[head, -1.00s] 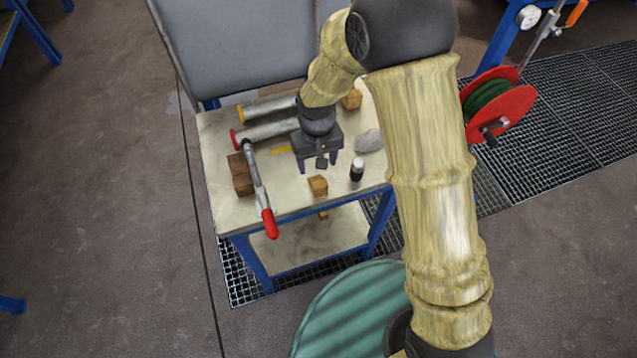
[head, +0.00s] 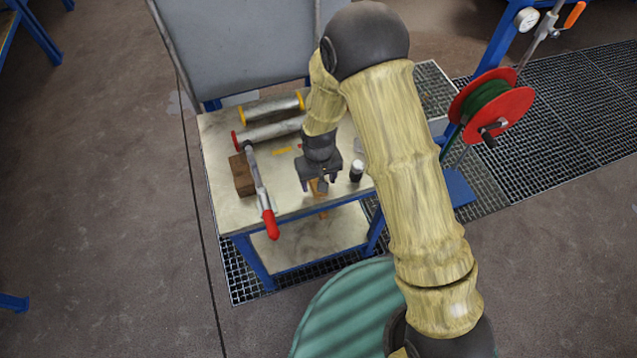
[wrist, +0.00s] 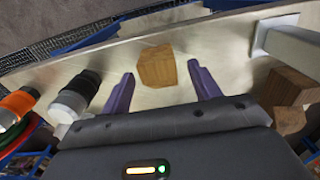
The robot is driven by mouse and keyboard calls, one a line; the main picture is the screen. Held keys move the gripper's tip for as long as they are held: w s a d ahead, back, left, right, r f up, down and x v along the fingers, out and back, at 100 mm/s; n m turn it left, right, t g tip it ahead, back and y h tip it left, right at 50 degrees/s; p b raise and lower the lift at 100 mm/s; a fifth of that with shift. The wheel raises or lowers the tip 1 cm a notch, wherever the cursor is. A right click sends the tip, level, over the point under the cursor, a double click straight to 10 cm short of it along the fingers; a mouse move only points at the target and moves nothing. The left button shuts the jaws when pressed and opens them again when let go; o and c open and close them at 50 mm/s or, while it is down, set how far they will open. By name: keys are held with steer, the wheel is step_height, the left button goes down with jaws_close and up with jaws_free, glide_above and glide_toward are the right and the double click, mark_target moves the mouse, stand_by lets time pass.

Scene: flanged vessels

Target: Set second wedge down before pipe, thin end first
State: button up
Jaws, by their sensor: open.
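A small wooden wedge (head: 320,186) lies near the front edge of the bench, partly hidden under my gripper (head: 317,186) in the head view. In the wrist view the wedge (wrist: 157,67) sits between the tips of the two purple fingers of my gripper (wrist: 161,70), with a gap on both sides. My gripper is open and holds nothing. The pipe with red ends (head: 268,132) lies across the bench behind my gripper. A second pipe with yellow ends (head: 272,106) lies behind it. Which way the wedge's thin end points is unclear.
A dark wooden block (head: 242,175) sits at the bench's left, beside a red-handled tool (head: 262,196) overhanging the front edge. A black-and-white bottle (head: 356,171) stands right of my gripper. A yellow strip (head: 283,151) lies before the red-ended pipe. A hose reel (head: 490,105) is farther right.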

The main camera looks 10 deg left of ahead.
steer(key=shift+f, duration=0.75)
steer(key=c, duration=1.1)
steer(key=shift+c, duration=0.2)
steer(key=shift+r, duration=0.1)
step_height(320, 180, up, 10)
steer(key=shift+f+b, duration=0.1)
steer(key=shift+b, duration=0.5)
